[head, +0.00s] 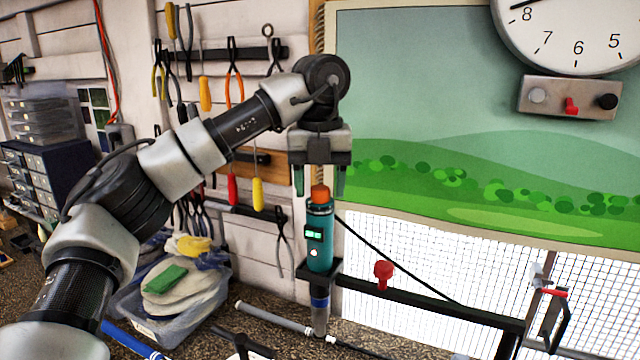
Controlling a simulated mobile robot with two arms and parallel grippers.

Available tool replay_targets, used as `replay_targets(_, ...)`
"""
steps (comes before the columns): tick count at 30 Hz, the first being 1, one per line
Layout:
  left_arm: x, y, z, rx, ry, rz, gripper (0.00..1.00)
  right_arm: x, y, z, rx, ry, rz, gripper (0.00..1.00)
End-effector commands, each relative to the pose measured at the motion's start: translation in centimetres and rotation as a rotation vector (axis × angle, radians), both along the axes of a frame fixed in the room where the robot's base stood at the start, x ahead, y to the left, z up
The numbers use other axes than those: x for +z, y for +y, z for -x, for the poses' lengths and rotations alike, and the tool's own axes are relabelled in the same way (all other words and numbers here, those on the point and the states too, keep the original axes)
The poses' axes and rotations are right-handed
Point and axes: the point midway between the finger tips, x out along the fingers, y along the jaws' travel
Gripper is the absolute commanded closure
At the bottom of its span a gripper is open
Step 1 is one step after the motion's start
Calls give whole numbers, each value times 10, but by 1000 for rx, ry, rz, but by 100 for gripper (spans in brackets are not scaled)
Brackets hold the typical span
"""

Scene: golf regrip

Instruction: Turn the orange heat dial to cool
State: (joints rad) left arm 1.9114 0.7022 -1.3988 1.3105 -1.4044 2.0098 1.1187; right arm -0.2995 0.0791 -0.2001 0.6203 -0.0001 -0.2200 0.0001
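The orange heat dial (320,193) is the cap on top of a teal heat tool (320,250). The tool stands upright in a black holder and has a small green lit display and a white button on its front. My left gripper (320,186) points straight down over the dial. Its two fingers are spread, one to the left and one to the right of the dial, with a visible gap on each side. The fingertips reach about the height of the dial's top. My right gripper is not in view.
A black rail with a red knob (384,272) runs right from the holder to a clamp (548,295). A golf club shaft (270,317) lies on the bench. A bin of rags (175,300) stands at left. Pliers and screwdrivers hang on the wall behind my arm.

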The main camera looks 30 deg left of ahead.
Motion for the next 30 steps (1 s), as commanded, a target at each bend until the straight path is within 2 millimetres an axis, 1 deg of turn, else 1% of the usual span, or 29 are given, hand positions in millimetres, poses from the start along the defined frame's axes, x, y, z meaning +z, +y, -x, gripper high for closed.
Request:
replay_targets(8,0,0,0,0,1,0,40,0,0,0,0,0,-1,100)
replay_targets(11,4,0,0,0,0,-1,40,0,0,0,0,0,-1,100)
replay_targets(14,15,0,0,1,-1,-2,40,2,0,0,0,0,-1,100)
replay_targets(17,33,0,0,1,-5,-2,40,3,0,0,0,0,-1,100)
replay_targets(24,82,-1,0,2,-3,-3,40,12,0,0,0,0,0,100)
replay_targets(27,96,0,0,1,-1,-2,40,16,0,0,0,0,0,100)
replay_targets(30,104,0,0,0,0,-1,40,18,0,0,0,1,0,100)
